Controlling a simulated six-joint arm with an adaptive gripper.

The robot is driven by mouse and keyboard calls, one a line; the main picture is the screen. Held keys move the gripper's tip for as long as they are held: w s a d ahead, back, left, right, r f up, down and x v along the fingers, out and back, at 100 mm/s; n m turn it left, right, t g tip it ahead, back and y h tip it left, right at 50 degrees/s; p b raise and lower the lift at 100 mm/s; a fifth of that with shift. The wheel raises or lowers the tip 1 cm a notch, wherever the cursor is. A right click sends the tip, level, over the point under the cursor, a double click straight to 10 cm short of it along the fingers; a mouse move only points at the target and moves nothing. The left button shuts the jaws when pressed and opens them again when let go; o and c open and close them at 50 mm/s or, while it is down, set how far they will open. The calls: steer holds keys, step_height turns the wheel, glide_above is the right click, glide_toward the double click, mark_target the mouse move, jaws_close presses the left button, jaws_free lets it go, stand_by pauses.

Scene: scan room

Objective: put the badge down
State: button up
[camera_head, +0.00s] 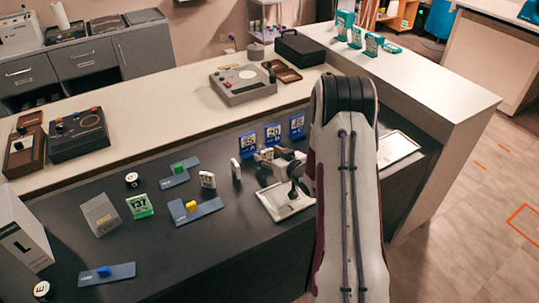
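My gripper (280,160) is above the dark counter, near a pale metal tray (270,205), and partly hidden by my arm. A small pale piece shows at its fingertips; I cannot tell whether it is a held badge or part of the gripper. Two small white upright tags, one (207,180) with dark marks and one (236,169) seen nearly edge-on, stand left of the gripper. A green badge-like card (139,206) marked 137 stands further left. Which of these is the badge is not clear.
Blue numbered cards (272,134) stand behind the gripper. Another pale tray (397,148) is right of my arm. The front middle counter is clear.

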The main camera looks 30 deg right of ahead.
steer(key=shift+r, duration=0.15)
steer(key=shift+s+r, duration=0.1)
steer(key=shift+v, duration=5.9)
steer(key=shift+r, duration=0.1)
steer(key=s+a+r+g+h, duration=0.2)
steer(key=s+a+r, duration=0.15)
steer(key=r, duration=0.45)
steer(key=s+a+r+g+h, duration=0.1)
steer(key=s+a+r+g, duration=0.15)
steer(key=a+r, duration=0.4)
steer(key=s+a+r+g+y, duration=0.1)
steer(key=s+a+r, duration=0.2)
steer(key=s+a, duration=0.4)
steer(key=s+a+r+g+y, duration=0.2)
steer(key=s+a, duration=0.5)
steer(key=s, duration=1)
steer(key=shift+r, duration=0.75)
